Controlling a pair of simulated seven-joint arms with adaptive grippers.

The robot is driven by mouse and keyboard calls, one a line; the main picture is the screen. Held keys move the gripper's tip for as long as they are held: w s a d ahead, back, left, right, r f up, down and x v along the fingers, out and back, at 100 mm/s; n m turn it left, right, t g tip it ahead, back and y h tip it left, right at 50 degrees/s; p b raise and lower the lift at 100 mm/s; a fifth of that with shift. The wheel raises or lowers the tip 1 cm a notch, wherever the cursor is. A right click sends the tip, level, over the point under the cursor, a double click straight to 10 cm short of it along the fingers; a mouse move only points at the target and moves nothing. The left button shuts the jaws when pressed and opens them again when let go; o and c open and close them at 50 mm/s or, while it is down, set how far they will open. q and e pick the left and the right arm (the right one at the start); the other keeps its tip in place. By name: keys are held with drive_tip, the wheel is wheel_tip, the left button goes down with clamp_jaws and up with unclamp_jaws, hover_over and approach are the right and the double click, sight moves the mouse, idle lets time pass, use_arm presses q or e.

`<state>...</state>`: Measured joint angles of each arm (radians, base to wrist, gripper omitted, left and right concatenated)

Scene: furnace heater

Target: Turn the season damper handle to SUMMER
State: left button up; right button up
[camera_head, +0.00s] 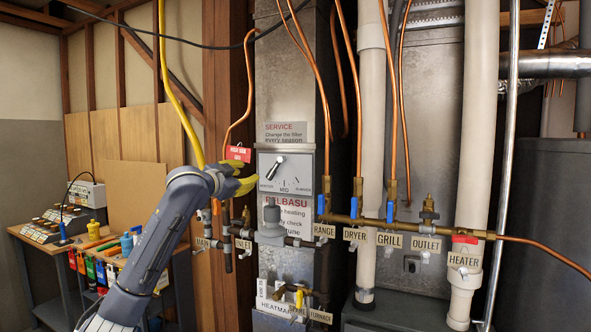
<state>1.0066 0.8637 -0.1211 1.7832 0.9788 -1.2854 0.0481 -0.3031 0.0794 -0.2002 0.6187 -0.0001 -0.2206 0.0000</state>
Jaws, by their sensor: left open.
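The season damper handle (275,168) is a small pale lever with a dark end at its upper right, set on a grey dial plate (304,165). It slants, with its lower-left end near the left label, which seems to read WINTER. MID is at the bottom centre and SUMMER at the right. My left gripper (245,176), with yellow fingertips, is open just left of the plate, its fingers pointing right toward the handle. It looks empty and apart from the handle; the depth gap is hard to judge. My right gripper is not in view.
A red tag (238,154) hangs just above my left gripper. Below the plate run a gas pipe (340,218) and valves with blue handles (321,204). Copper tubes rise right of the plate. A workbench (40,240) with tools stands at the left.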

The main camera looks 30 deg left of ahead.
sight(275, 168)
use_arm(q)
drive_tip(key=shift+h, duration=0.3)
drive_tip(key=w, duration=1.7)
drive_tip(key=shift+d+r, duration=0.15)
drive_tip(key=shift+r, duration=0.05)
drive_tip(key=shift+c, duration=0.4)
clamp_jaws()
